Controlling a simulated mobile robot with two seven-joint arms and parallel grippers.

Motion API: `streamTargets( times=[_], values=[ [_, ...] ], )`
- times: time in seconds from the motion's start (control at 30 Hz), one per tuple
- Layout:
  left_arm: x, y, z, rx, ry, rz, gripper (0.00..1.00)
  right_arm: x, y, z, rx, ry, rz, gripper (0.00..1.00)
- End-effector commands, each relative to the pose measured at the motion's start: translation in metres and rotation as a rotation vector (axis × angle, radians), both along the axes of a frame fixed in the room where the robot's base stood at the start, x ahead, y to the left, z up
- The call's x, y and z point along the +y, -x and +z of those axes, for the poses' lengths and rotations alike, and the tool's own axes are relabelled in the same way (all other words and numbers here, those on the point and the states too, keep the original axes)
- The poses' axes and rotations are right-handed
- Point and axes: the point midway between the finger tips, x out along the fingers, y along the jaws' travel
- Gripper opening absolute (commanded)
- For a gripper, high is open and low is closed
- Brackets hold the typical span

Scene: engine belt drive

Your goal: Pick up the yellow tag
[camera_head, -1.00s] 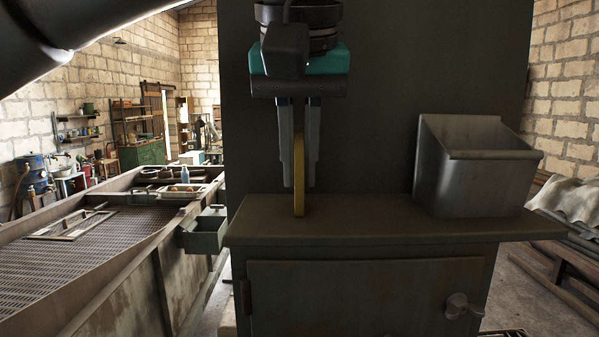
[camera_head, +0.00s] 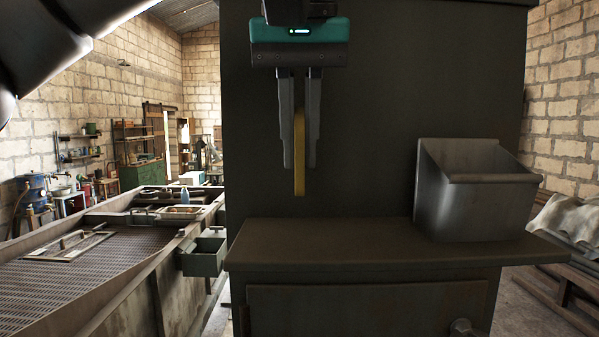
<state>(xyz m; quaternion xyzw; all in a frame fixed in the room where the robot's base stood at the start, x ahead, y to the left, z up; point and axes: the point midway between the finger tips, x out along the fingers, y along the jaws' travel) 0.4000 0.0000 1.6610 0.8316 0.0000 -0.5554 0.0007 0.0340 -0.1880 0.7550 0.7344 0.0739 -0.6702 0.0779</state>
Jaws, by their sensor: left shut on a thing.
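The yellow tag (camera_head: 299,165) is a thin upright strip, seen almost edge-on. My left gripper (camera_head: 299,160) points down and is shut on the tag, with one grey finger on each side. The tag's lower end sticks out below the fingertips and hangs above the dark shelf (camera_head: 330,235), clear of its surface. The tag's upper part is between the fingers. My right gripper is not in view.
A grey metal bin (camera_head: 480,200) stands on the right of the shelf. A dark upright panel (camera_head: 380,110) rises behind. The shelf's left and middle are clear. A small green open box (camera_head: 203,260) and a large trough with a grating (camera_head: 85,270) are at the left.

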Motion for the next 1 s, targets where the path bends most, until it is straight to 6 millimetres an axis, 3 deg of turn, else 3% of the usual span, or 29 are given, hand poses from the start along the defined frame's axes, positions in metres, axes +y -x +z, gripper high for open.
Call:
streamTargets(
  times=[0.2, 0.4, 1.0],
  values=[
    [-0.001, 0.0, 0.027, 0.0, 0.001, 0.001, 0.0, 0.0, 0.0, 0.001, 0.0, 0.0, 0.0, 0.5],
    [0.0, 0.0, 0.043, 0.001, -0.002, 0.001, 0.0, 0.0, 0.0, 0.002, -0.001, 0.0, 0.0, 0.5],
    [0.0, 0.0, 0.052, 0.0, -0.001, -0.001, 0.0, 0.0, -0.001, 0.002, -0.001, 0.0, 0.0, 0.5]
  ],
)
